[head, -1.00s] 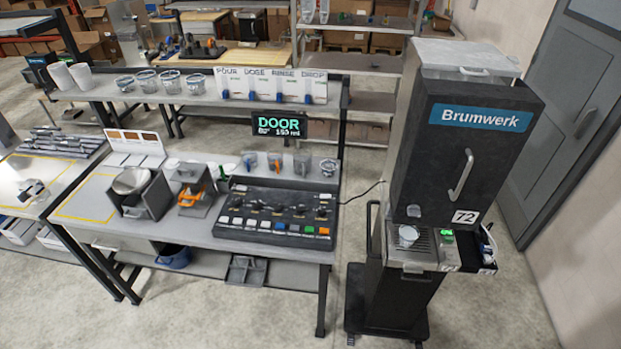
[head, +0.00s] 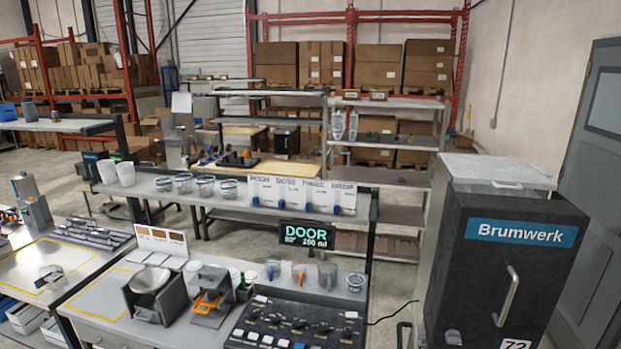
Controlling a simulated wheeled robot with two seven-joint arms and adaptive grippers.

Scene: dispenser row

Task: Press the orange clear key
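The black key panel (head: 300,322) lies on the bench at the bottom middle, cut off by the lower picture edge. Its dark knobs and the tops of a few pale and blue keys show along the bottom. The orange key cannot be seen; its end of the key row is below the picture. A black display (head: 306,235) above the panel reads DOOR, with a small second line ending in ml. Neither of my grippers is in view.
The dark Brumwerk machine (head: 508,270) stands right of the bench. A grey device with an orange part (head: 207,302) and a metal bowl in a dark holder (head: 150,285) stand left of the panel. Cups (head: 190,183) line the shelf behind.

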